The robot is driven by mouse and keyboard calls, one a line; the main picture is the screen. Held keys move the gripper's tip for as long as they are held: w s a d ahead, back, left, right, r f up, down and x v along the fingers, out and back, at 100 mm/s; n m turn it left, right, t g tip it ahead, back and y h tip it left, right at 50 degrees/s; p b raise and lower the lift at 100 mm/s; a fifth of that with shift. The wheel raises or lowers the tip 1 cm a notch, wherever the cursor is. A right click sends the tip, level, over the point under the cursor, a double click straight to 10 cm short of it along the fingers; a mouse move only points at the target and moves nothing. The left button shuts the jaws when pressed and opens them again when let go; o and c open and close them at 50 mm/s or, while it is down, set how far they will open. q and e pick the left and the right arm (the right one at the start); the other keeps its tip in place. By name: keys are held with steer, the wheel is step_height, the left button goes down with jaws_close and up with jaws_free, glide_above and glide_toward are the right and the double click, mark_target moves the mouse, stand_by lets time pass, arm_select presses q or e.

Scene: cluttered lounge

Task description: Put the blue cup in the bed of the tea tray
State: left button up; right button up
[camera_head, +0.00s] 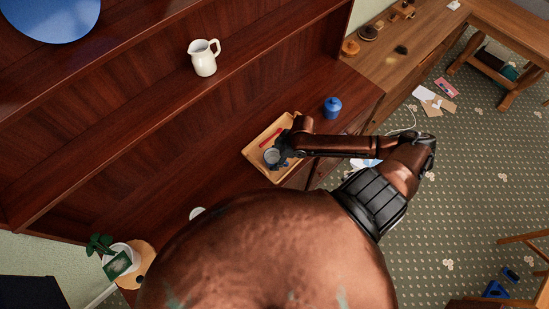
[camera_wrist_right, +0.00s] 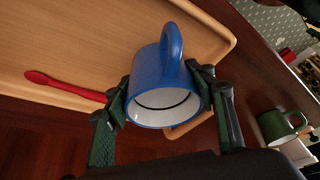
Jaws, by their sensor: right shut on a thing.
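The tea tray (camera_head: 254,151) is light wood with a raised rim and lies on the dark wooden cabinet top; it fills much of the right wrist view (camera_wrist_right: 100,42). The blue cup (camera_wrist_right: 155,75) has a white inside, its mouth faces the wrist camera and its handle points up in the picture. My right gripper (camera_head: 280,161) is shut on the cup, one finger on each side. The cup (camera_head: 271,155) is over the tray's near part; I cannot tell if it touches the bed. My left gripper is not in view.
A red spoon (camera_wrist_right: 62,86) lies in the tray. A blue lidded pot (camera_head: 332,108) stands right of the tray, and a green mug (camera_wrist_right: 278,125) shows in the wrist view. A white jug (camera_head: 204,58) stands on the shelf above. A potted plant (camera_head: 118,257) is lower left.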

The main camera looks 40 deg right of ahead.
steer(key=shift+f, duration=0.1)
steer(key=o, duration=1.3)
steer(key=shift+o, duration=0.2)
steer(key=v, duration=1.2)
steer(key=shift+s, duration=0.1)
